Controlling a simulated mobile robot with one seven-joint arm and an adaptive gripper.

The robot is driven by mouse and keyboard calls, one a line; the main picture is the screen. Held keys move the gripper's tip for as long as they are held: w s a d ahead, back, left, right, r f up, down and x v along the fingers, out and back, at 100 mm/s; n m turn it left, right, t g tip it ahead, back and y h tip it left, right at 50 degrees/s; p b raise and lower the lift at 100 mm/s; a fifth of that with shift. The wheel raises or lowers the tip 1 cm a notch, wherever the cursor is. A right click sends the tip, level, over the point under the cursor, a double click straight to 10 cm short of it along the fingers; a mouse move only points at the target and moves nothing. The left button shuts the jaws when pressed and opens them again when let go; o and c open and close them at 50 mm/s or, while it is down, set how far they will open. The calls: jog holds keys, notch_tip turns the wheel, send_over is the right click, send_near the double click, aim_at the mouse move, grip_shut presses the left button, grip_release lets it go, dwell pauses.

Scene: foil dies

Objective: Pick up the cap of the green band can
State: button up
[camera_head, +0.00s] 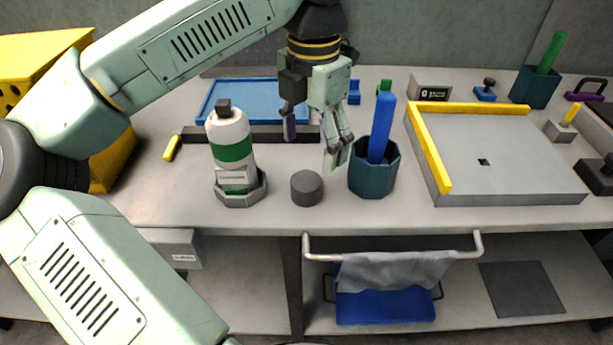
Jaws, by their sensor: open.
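A white can with a green band (232,147) stands upright in a grey holder (241,196) on the bench, left of centre. A small dark piece (223,105) sits on its top. A dark grey short cylinder (306,189) stands on the bench just right of the holder, near the front edge; I cannot tell whether this or the top piece is the cap. My gripper (312,150) is open and empty, fingers pointing down. In the picture it appears above the grey cylinder and right of the can, apart from both.
A teal cup (374,181) with a blue stick (381,130) stands close right of my gripper. A dark bar (265,134) and a blue tray (240,87) lie behind the can. A grey plate (505,175) with yellow strips covers the right. A rail (393,257) with cloth runs below the front edge.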

aim_at(306, 180)
notch_tip(306, 180, down, 4)
jog(key=shift+s+f+p, duration=0.1)
jog(key=shift+p, duration=0.2)
jog(key=f+p, duration=0.1)
jog(key=f, duration=0.1)
jog(key=a+f, duration=0.1)
jog(key=f, duration=0.1)
jog(key=shift+p, duration=0.35)
jog(key=shift+d+f, duration=0.1)
jog(key=shift+f, duration=0.4)
jog(key=c, duration=0.9)
jog(key=shift+o, duration=0.2)
